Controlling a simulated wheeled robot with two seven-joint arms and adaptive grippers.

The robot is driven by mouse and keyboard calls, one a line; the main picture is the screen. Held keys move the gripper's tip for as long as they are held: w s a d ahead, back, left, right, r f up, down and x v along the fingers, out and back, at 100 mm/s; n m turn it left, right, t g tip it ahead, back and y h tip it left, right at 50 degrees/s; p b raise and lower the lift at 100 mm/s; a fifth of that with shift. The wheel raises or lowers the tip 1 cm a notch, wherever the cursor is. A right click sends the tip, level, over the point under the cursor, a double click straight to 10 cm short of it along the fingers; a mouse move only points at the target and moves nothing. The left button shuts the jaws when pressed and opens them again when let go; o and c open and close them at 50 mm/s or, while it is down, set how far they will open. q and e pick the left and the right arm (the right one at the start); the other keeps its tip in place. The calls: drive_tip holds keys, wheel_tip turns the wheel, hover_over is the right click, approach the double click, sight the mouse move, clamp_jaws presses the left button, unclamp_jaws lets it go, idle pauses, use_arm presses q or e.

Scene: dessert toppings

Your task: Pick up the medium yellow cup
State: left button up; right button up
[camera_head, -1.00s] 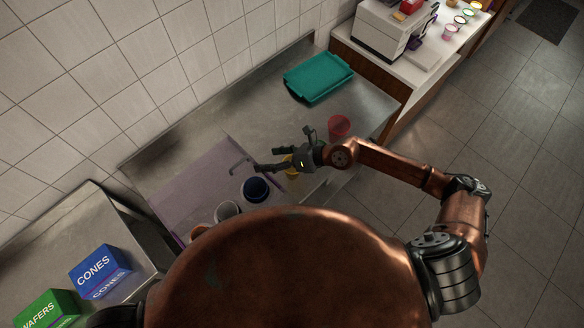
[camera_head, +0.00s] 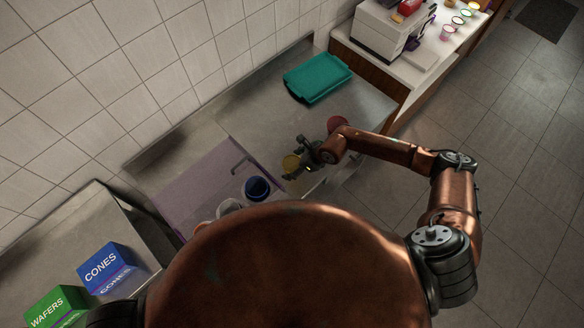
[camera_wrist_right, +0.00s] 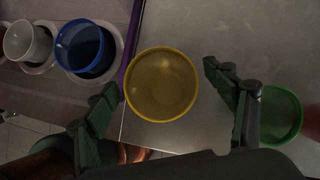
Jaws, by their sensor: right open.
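The yellow cup (camera_head: 290,163) stands on the metal counter, just right of the purple area. In the right wrist view the yellow cup (camera_wrist_right: 162,84) shows from above, its round rim between and a little beyond the fingers. My right gripper (camera_head: 296,159) is open beside the cup, with its fingers on either side of the view; the wrist view also shows this gripper (camera_wrist_right: 158,80). I cannot tell whether a finger touches the cup. My left gripper is not in view.
A blue cup (camera_head: 256,188) and a white cup (camera_wrist_right: 28,42) sit in a holder to the left. A red cup (camera_head: 337,124) stands behind my wrist. A green cup (camera_wrist_right: 281,113) is close to the right finger. A teal tray (camera_head: 318,77) lies farther back.

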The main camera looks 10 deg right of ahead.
drive_tip(key=shift+a+f, duration=0.1)
drive_tip(key=shift+f, duration=0.05)
drive_tip(key=shift+c, duration=0.5)
drive_tip(key=c, duration=0.9)
